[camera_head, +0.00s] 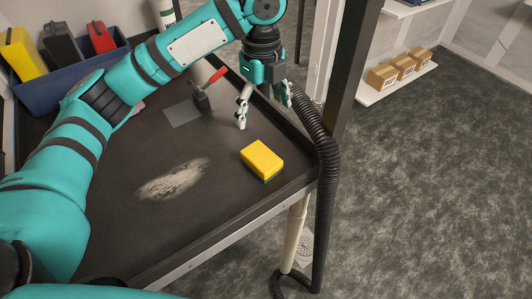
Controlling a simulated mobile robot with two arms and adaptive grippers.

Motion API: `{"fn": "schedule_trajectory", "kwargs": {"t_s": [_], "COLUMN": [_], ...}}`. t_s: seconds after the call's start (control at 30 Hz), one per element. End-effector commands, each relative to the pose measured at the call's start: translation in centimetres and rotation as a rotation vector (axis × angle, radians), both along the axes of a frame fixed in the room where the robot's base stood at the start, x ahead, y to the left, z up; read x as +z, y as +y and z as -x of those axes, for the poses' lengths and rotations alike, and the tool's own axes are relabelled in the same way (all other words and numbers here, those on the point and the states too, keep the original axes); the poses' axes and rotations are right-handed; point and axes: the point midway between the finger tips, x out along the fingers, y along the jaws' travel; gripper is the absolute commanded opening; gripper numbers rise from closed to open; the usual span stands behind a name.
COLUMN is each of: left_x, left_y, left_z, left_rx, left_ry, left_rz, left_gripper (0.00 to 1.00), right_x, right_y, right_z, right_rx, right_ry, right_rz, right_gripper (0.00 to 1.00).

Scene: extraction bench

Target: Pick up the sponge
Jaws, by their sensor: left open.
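A yellow sponge (262,158) with a green underside lies flat on the dark bench top (220,196), close to its right corner. My left gripper (264,108) hangs above and behind the sponge, pointing down, with its fingers spread apart and nothing between them. The gripper and sponge are apart. My right gripper does not show.
A black corrugated hose (326,180) and a dark post (352,70) stand at the bench's right edge. Pale dust (173,180) lies left of the sponge. A blue bin (62,85) is at back left.

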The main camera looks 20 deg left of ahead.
Motion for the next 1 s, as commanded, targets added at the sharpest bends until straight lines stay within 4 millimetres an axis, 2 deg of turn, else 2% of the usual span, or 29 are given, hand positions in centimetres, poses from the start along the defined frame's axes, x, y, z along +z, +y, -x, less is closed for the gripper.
{"fn": "schedule_trajectory", "kwargs": {"t_s": [0.2,0.3,0.37,0.5,0.6,0.7,0.87,1.0], "left_x": [-4.4,-6.5,-7.7,-10.0,-11.0,-11.5,-13.2,-15.4], "left_y": [0.0,0.0,0.0,0.0,-0.1,-0.1,-0.1,-0.2], "left_z": [0.2,0.2,0.1,0.1,0.0,0.0,-0.1,-0.2], "left_rx": [0.001,0.003,0.003,0.004,0.003,0.003,0.004,0.003], "left_ry": [0.006,0.006,0.004,0.002,0.0,0.001,0.004,0.003], "left_rz": [0.001,0.0,0.001,0.002,0.002,0.001,0.001,0.001], "left_gripper": [0.89,0.89,0.89,0.89,0.89,0.89,0.89,0.89], "right_x": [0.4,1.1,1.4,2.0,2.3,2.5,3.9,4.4], "right_y": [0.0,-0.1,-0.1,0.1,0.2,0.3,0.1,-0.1], "right_z": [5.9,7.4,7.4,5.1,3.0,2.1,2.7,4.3], "right_rx": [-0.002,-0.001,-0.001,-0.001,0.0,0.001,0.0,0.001], "right_ry": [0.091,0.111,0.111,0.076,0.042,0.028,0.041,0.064], "right_rz": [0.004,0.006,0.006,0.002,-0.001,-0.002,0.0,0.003], "right_gripper": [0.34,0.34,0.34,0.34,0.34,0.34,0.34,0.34]}}
